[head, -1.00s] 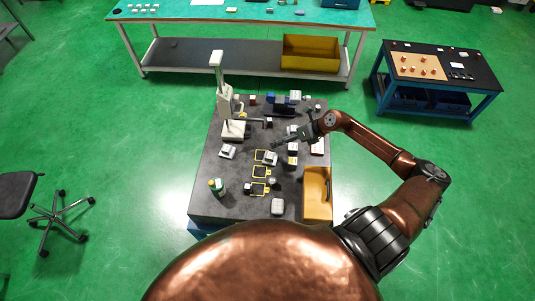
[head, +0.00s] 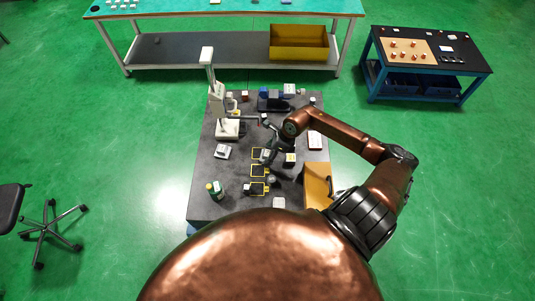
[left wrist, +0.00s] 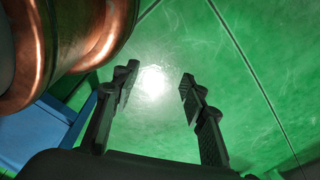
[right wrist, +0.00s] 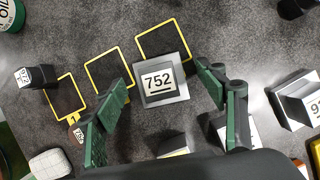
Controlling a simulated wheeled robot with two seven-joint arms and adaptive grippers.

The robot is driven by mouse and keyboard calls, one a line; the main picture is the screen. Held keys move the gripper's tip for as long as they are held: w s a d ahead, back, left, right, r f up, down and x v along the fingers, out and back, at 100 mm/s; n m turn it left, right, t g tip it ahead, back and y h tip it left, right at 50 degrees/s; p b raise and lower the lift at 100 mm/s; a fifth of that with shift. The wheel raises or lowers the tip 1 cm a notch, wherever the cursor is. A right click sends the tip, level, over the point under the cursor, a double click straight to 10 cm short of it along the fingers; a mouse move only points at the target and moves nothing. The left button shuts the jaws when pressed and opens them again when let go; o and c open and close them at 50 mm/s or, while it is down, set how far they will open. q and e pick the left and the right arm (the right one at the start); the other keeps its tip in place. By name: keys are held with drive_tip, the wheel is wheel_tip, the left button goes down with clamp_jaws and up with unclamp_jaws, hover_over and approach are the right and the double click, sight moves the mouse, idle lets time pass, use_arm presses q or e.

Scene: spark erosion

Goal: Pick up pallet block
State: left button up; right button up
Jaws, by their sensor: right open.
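A grey block with a white label reading 752 (right wrist: 160,80), which I take to be the pallet block, lies on the dark table top (head: 235,195). In the right wrist view it overlaps the edge of a yellow outlined square (right wrist: 150,40). My right gripper (right wrist: 163,86) is open above it, with one green finger on each side and visible gaps to the block. In the head view the right gripper (head: 269,156) partly hides this spot. My left gripper (left wrist: 158,82) is open and empty over the green floor.
More labelled blocks stand close by, including one at right (right wrist: 295,98) and a small one at left (right wrist: 36,76). A white column stand (head: 228,128), a green bottle (head: 214,190) and an orange box (head: 317,186) are on the table.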

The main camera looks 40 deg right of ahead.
drive_tip(key=shift+w+a+f, duration=0.1)
drive_tip(key=shift+f, duration=0.25)
drive_tip(key=c, duration=1.6)
use_arm(q)
drive_tip(key=shift+w+r, duration=0.1)
drive_tip(key=shift+w, duration=0.5)
use_arm(e)
drive_tip(key=shift+r, duration=0.1)
drive_tip(key=shift+c, duration=0.4)
